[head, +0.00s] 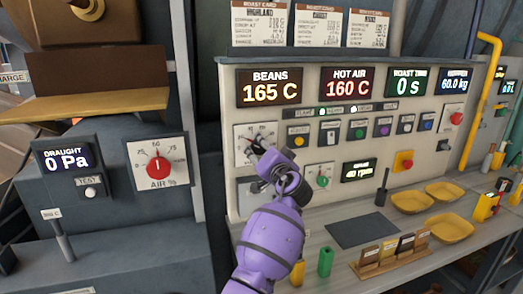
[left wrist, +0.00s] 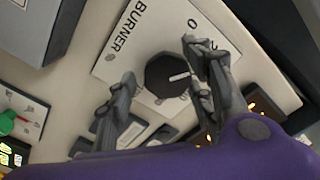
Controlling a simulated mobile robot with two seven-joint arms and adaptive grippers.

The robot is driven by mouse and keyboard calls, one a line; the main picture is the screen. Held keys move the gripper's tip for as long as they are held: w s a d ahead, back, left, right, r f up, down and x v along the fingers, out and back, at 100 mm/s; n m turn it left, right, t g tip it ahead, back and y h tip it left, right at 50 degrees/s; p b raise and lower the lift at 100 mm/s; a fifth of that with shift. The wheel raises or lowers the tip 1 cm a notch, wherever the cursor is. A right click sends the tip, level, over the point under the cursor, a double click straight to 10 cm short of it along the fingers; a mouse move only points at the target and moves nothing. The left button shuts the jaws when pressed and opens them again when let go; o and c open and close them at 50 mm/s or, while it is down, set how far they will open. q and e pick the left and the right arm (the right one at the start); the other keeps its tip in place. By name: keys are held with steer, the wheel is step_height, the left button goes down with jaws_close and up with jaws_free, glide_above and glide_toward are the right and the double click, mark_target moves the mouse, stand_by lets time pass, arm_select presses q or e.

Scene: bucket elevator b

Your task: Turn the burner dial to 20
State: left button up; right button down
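The burner dial (left wrist: 168,76) is a black knob with a white pointer line on a white plate (left wrist: 130,45) marked BURNER. In the left wrist view it sits between the two fingers of my left gripper (left wrist: 160,88), which are spread apart with visible gaps to the knob. The pointer lies toward the right of the picture, below the 0 mark. In the head view my left gripper (head: 262,150) is at the panel and covers much of the burner plate (head: 243,132), hiding the dial. My right gripper is not in view.
The control panel (head: 315,78) has displays and several buttons right of the burner plate. A green-and-white dial (head: 322,177) sits below them. The air dial (head: 158,168) is on the left cabinet. Yellow bowls (head: 450,228) and a card rack (head: 390,258) stand on the counter.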

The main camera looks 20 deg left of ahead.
arm_select(q)
steer(key=shift+s+r, duration=0.1)
steer(key=v, duration=1.1)
steer(key=shift+s+d, duration=0.25)
steer(key=shift+s, duration=0.05)
